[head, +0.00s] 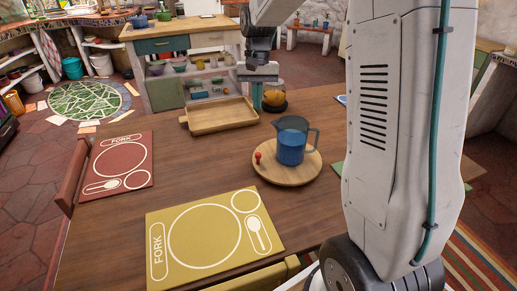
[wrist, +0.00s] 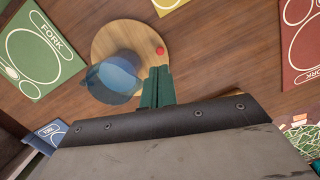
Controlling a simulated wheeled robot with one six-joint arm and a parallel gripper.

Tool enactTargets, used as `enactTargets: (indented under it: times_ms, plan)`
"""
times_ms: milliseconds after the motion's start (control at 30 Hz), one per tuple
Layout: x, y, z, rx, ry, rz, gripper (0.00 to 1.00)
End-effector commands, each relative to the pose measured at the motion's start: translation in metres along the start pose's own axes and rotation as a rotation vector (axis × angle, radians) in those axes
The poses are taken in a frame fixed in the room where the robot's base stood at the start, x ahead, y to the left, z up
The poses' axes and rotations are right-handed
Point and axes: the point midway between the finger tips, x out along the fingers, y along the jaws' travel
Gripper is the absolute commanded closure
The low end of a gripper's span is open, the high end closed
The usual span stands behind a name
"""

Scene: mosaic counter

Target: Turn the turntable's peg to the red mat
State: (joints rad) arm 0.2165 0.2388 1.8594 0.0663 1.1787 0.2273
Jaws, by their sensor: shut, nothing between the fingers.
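The turntable (head: 288,175) is a round wooden disc on the table, with a red peg (head: 258,157) near its left rim. A blue pitcher (head: 291,150) stands on it. The red mat (head: 122,182) lies at the table's left, apart from the turntable. My gripper (head: 257,105) is shut and empty, above the table behind the turntable. In the wrist view its green fingertips (wrist: 157,72) are close together, overlapping the turntable (wrist: 112,33) beside the pitcher (wrist: 112,80), with the red peg (wrist: 160,50) just beyond them. The red mat (wrist: 300,45) is at right there.
A yellow mat (head: 180,225) lies in front, a green mat (wrist: 40,55) and a blue mat (wrist: 50,132) on other sides. A wooden tray (head: 222,117) and a glass jar (head: 274,97) stand behind the turntable. Bare table lies between turntable and red mat.

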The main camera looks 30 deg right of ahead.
Motion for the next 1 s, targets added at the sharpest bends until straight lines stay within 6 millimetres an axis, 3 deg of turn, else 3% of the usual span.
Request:
enactTargets:
  times_ms: [33,200,400,667,1000]
  plan:
    - [0.017,0.003,-0.024,0.031,-0.022,-0.001,1.00]
    - [0.061,0.012,-0.081,0.116,-0.064,-0.007,1.00]
    - [0.097,0.021,-0.116,0.173,-0.091,-0.010,1.00]
    - [0.121,0.022,-0.121,0.186,-0.100,-0.010,1.00]
    - [0.191,0.021,-0.114,0.186,-0.101,-0.010,1.00]
